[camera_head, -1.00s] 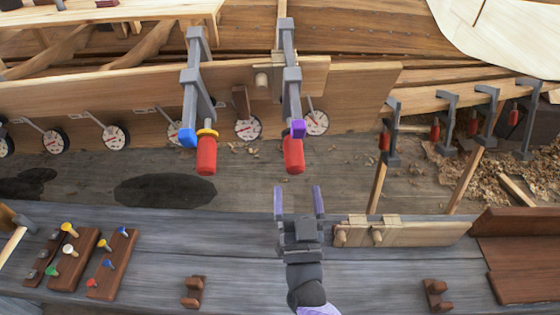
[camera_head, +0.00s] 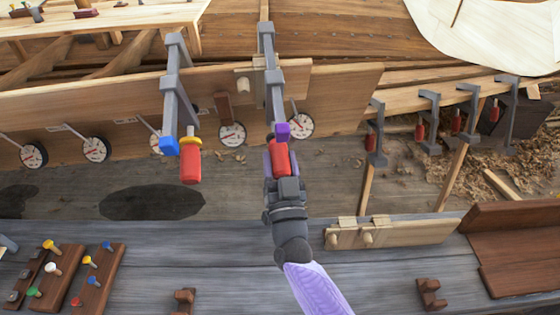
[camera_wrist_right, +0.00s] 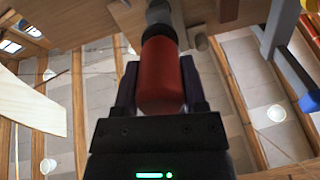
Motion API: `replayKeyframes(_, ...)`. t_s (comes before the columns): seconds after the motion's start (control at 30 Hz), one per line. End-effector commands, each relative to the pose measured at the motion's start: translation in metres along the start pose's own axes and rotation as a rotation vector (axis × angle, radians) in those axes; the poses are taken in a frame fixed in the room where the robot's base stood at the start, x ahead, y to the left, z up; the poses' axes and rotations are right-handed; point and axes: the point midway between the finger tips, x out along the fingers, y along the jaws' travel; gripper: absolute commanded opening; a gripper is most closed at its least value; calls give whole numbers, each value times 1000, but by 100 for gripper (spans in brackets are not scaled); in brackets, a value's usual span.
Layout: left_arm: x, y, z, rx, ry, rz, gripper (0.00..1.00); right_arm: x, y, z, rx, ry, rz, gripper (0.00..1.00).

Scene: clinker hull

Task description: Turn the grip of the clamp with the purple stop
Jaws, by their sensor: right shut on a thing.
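The clamp with the purple stop (camera_head: 283,131) hangs on the hull plank in the head view, its grey bar (camera_head: 270,75) running up over the plank. Its red grip (camera_head: 279,157) points down toward me. My right gripper (camera_head: 279,160) is shut on this grip, one finger on each side. The red grip (camera_wrist_right: 162,75) fills the middle of the right wrist view between the two dark fingers. A second clamp with a blue stop (camera_head: 169,146), a yellow ring and a red grip (camera_head: 190,166) hangs to the left, apart from my gripper. My left gripper is not in view.
Round dial gauges (camera_head: 232,134) line the plank's lower edge. Several more clamps (camera_head: 430,122) hang at the right. A grey bench (camera_head: 200,240) in front carries a wooden batten (camera_head: 400,234), brown blocks and a pegged rack (camera_head: 97,278).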

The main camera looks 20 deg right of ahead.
Motion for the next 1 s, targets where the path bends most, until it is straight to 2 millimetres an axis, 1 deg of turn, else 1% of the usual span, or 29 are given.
replayKeyframes(0.03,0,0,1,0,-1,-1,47,0,0,0,0,-1,0,10)
replayKeyframes(0.07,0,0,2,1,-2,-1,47,0,0,0,0,-1,0,3)
replayKeyframes(0.1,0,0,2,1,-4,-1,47,0,0,0,0,-1,0,0)
replayKeyframes(0.27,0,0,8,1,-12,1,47,0,0,0,9,-1,0,0)
replayKeyframes(0.47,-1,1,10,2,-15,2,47,0,0,0,74,-1,2,0)
replayKeyframes(0.67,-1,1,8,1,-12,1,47,0,0,0,221,-2,6,0)
replayKeyframes(1.0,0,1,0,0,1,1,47,-1,0,1,544,-3,16,0)
